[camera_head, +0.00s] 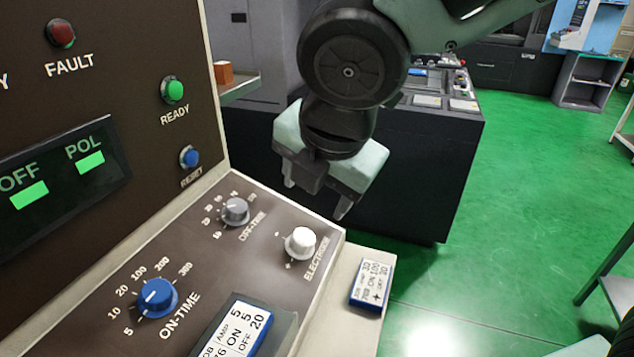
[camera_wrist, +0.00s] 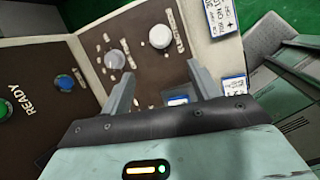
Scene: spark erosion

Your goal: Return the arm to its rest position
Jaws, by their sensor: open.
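My gripper (camera_head: 315,195) hangs in front of the control panel's sloped face, its two fingers apart and nothing between them. In the head view it is above and behind the white electrode knob (camera_head: 300,242), with the arm reaching down from the top right. In the wrist view my gripper (camera_wrist: 160,88) shows its two grey fingers spread over the panel, with the white knob (camera_wrist: 161,36) beyond them. The fingers look clear of the knobs. The rest position itself is not marked in view.
The control panel (camera_head: 190,285) holds a blue on-time knob (camera_head: 157,298), a grey off-time knob (camera_head: 236,211) and a display card (camera_head: 235,330). A small card (camera_head: 372,284) lies on its right ledge. A dark console (camera_head: 440,150) stands behind. Green floor (camera_head: 530,170) is open at right.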

